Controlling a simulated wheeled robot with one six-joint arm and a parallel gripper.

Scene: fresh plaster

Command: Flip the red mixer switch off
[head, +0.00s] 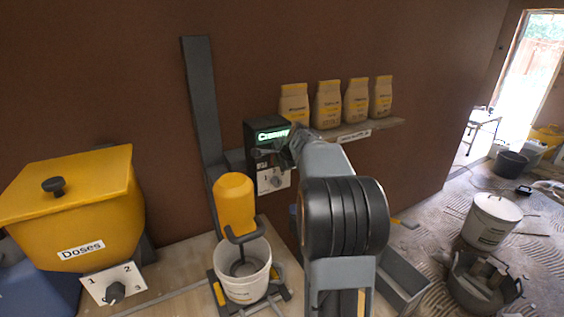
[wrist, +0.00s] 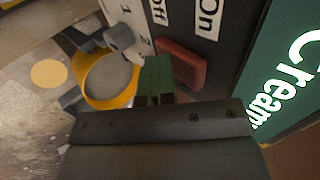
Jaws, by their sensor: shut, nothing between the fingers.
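The red switch (wrist: 183,65) shows in the wrist view on a dark control box (wrist: 232,50), below the printed labels "On" (wrist: 207,18) and "Off" (wrist: 158,12). My gripper (wrist: 156,82) is shut and empty, its fingertips just left of the red switch, on the "Off" side. I cannot tell whether they touch it. In the head view the control box (head: 253,128) is on the mixer's stand, with a lit green display. My gripper (head: 284,156) is in front of it and hides the switch there. The yellow mixer (head: 235,198) hangs over a white bucket (head: 243,284).
A dial plate (head: 273,180) sits under the control box. A yellow doses bin (head: 75,210) with its own dial stands at left. Several paper bags (head: 328,105) stand on a wall shelf (head: 365,129) behind my arm. Buckets (head: 490,220) stand on the floor at right.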

